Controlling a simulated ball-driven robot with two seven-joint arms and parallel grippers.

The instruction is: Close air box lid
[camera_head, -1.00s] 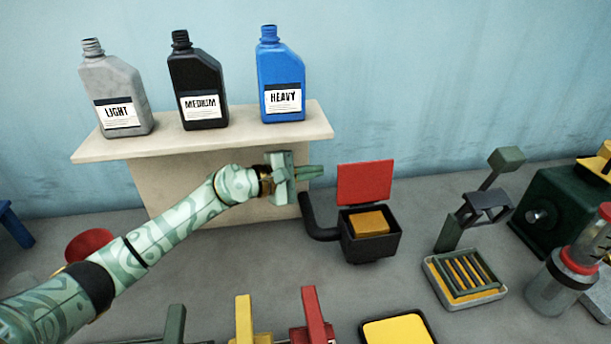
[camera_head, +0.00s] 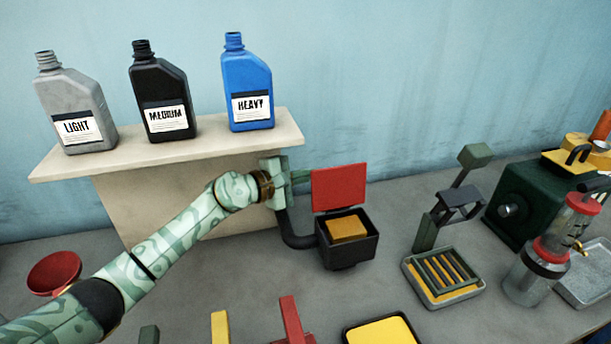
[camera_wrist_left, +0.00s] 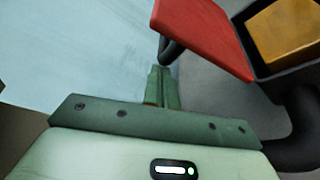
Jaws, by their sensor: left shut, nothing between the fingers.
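The air box (camera_head: 347,248) is a black open-topped box with a yellow-orange block (camera_head: 348,229) inside and a black pipe (camera_head: 292,236) on its left. Its red lid (camera_head: 339,186) stands upright at the back edge, open. The lid (camera_wrist_left: 203,33) and block (camera_wrist_left: 288,32) also show in the left wrist view. My left gripper (camera_head: 302,176) is shut and empty, its fingertips at the lid's left edge in the head view. In the wrist view its fingers (camera_wrist_left: 162,76) point just beside the lid; I cannot tell whether they touch it. My right gripper is not in view.
A shelf (camera_head: 190,150) behind my left arm carries grey (camera_head: 77,108), black (camera_head: 160,90) and blue (camera_head: 246,85) oil bottles. Right of the box stand a slatted tray (camera_head: 445,278), a dark green machine (camera_head: 530,205) and a clear cylinder (camera_head: 535,273). Yellow and red upright pieces (camera_head: 291,320) stand in front.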

